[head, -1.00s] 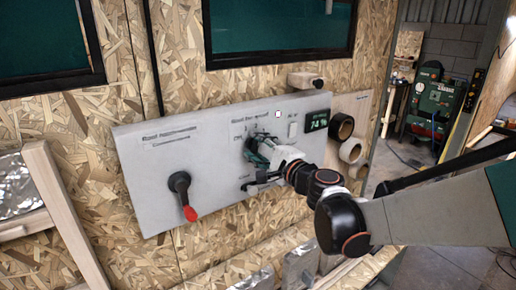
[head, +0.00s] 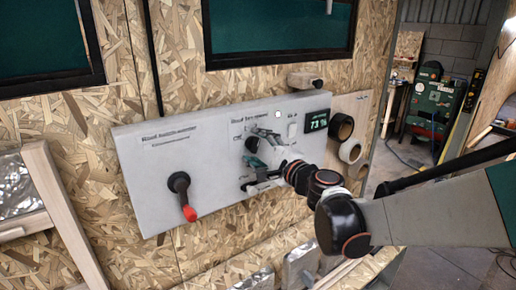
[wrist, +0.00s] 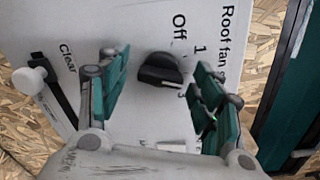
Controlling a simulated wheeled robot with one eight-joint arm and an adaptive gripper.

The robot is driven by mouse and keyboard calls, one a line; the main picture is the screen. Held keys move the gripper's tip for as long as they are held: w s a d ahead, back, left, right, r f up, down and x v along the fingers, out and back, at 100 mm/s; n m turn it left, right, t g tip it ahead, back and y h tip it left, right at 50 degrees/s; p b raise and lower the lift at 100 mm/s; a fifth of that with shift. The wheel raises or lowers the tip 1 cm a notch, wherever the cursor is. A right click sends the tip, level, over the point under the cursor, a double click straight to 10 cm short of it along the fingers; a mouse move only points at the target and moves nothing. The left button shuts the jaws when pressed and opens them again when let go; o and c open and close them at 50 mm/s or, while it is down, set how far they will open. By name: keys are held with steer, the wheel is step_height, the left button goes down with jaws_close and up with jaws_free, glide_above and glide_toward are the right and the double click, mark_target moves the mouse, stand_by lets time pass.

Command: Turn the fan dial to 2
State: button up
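The fan dial (wrist: 162,70) is a dark round knob on the grey panel under the print "Roof fan", with "Off" and "1" beside it in the wrist view. Its pointer setting is hard to read, and "2" is not legible. My gripper (wrist: 163,88) is open, with one green-padded finger on each side of the dial and a visible gap to it on both sides. In the head view, my gripper (head: 260,150) is at the panel (head: 140,175) and partly covers the dial (head: 252,144).
A red-tipped black lever (head: 180,190) is on the panel's left. A white switch (head: 292,130) and a lit display (head: 316,121) are at the panel's upper right. Tape rolls (head: 345,140) hang beyond.

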steer(key=v, duration=1.2)
steer(key=s+f+n+g+h+b, duration=0.2)
steer(key=s+f+n+g+b, duration=0.15)
steer(key=s+f+n, duration=0.35)
steer(key=s+d+f+n+g+h+b, duration=0.3)
steer(key=s+d+f+n+h, duration=0.5)
steer(key=s+d+f, duration=0.3)
steer(key=s+d+g, duration=0.1)
steer(key=s, duration=0.2)
steer(key=shift+d+f, duration=0.25)
steer(key=shift+d, duration=0.15)
steer(key=shift+s, duration=0.1)
